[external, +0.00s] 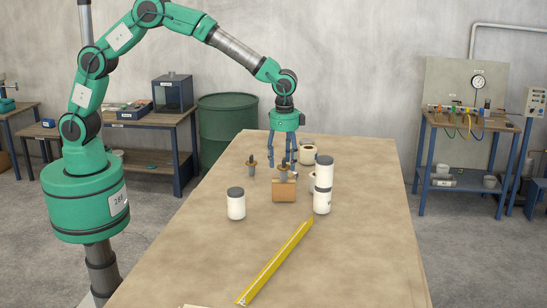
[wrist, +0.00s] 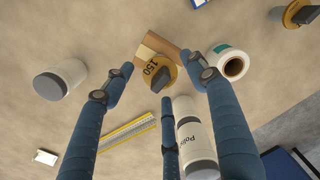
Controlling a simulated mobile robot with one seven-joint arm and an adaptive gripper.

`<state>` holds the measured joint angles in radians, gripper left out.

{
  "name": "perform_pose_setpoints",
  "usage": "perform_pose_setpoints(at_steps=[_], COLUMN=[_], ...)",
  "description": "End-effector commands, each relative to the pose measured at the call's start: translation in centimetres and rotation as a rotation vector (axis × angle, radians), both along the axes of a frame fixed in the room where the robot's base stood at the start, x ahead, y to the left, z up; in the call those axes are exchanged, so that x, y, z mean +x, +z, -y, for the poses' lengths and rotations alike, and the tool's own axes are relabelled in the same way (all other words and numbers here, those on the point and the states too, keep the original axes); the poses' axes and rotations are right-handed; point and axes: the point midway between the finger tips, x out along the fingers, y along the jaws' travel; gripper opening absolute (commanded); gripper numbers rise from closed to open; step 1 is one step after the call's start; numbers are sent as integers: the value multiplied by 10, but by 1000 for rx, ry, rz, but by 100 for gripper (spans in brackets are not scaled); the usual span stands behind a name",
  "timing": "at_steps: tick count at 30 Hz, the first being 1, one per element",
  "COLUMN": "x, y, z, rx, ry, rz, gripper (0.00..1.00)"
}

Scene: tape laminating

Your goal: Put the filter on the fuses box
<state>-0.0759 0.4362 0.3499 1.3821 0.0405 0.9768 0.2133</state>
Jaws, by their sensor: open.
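A small brown cardboard box (external: 284,195) stands mid-table, probably the fuses box; its label is not readable. A piece with an ochre disc marked "150" and a dark grey stem (wrist: 160,74) is at the box, overlapping it in both views; I cannot tell whether it rests on top. Nothing is legibly marked as the filter. My three-fingered gripper (external: 283,162) is open above and behind the box, with its fingers spread around the "150" piece in the wrist view (wrist: 162,82). It appears empty.
Another canister (external: 236,207) stands to the left. A yellow ruler (external: 274,263) lies in front.

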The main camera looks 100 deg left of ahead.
Motion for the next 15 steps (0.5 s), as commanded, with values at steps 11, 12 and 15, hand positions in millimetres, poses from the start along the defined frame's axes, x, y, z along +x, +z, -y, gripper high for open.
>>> perform_pose_setpoints(at_steps=[11, 12, 15], x=[1, 1, 0], y=[60, 65, 73], z=[2, 2, 3], rx=[0, 0, 0], ry=[0, 0, 0], rz=[2, 1, 1], gripper=[57, 57, 57])
